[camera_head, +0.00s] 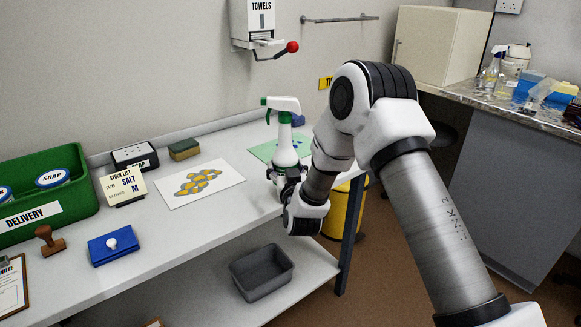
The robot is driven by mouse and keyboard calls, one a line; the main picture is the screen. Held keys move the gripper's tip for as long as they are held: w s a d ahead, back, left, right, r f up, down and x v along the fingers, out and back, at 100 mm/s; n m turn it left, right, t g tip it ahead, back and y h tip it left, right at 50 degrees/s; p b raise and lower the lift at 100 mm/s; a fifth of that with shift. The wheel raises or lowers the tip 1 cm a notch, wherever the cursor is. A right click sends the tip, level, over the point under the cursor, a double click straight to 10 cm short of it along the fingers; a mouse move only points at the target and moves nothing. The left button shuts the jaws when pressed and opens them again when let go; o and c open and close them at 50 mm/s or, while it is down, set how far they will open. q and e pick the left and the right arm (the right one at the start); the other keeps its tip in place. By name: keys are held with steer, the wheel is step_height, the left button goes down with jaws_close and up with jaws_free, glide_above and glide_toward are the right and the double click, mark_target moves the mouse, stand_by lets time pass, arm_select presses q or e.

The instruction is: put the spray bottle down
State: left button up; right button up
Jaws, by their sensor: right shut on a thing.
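The spray bottle (284,143) is white with a green nozzle and trigger. It is upright near the right end of the white bench (235,223), in front of a pale green sheet. My right gripper (283,176) is shut around its lower part, with the arm coming in from the right. The gripper and wrist partly hide the bottle's base, so I cannot tell whether it touches the bench. My left gripper is not in view.
A green delivery crate (70,203), a stock list sign (123,187), a blue box (112,244) and a stamp (47,238) stand further left. A grey tub (262,284) is on the lower shelf.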

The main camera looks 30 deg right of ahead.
steer(key=w+d+f, duration=0.1)
steer(key=w+d, duration=0.2)
steer(key=w+d+f, duration=0.1)
steer(key=d, duration=0.1)
steer(key=shift+w+d+f, duration=0.1)
steer(key=shift+w+f, duration=0.1)
steer(key=shift+f, duration=0.15)
steer(key=shift+w+f+p, duration=0.1)
steer(key=shift+f+p, duration=0.2)
steer(key=shift+f, duration=0.15)
steer(key=shift+f, duration=0.1)
steer(key=o, duration=1.8)
steer(key=shift+c, duration=0.2)
